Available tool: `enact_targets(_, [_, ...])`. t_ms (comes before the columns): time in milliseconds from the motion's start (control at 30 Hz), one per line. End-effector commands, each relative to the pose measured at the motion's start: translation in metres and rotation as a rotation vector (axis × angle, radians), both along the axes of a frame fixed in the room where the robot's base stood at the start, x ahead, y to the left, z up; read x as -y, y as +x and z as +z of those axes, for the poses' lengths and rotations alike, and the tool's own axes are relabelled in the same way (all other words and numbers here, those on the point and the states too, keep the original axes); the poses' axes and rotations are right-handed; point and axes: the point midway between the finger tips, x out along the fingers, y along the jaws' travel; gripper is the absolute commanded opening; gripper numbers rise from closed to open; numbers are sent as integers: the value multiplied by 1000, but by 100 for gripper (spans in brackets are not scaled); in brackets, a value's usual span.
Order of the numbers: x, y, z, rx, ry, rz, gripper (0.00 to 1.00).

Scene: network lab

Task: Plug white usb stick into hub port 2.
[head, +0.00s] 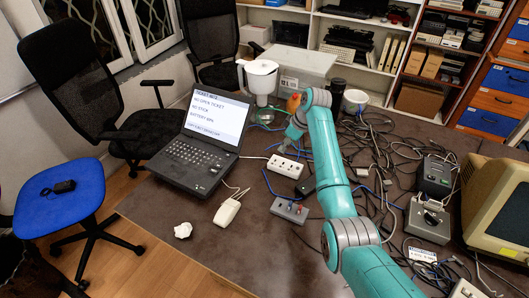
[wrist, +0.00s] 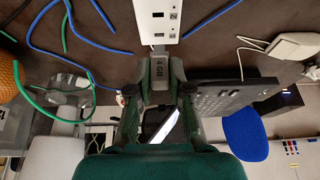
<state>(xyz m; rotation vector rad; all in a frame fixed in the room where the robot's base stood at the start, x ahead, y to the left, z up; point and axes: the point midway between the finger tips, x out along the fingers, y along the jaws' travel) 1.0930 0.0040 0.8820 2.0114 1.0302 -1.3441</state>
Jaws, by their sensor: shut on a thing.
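My gripper (wrist: 158,88) is shut on a USB stick (wrist: 158,70) in the wrist view. The stick looks grey in the shade and has "64 GB" printed on it. Its front end points at the near edge of the white hub (wrist: 158,18), with little or no gap; I cannot tell whether they touch. One hub port beside the label 2 shows dark, and another slot lies nearer the stick. In the head view the white hub (head: 286,168) lies on the table right of the laptop. My gripper's fingers and the stick are not clear there.
An open laptop (head: 206,140) stands left of the hub. A grey switch box (head: 290,210) lies in front of it. A white jug (head: 258,78) stands behind. Tangled cables cover the table's right side. The front left of the table is mostly clear.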

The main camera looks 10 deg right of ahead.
Motion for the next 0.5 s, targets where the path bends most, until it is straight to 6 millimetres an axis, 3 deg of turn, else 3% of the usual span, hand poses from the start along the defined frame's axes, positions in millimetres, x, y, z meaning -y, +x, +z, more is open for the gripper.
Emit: enact_targets(500, [4,1,-24,-1,0,-4,4])
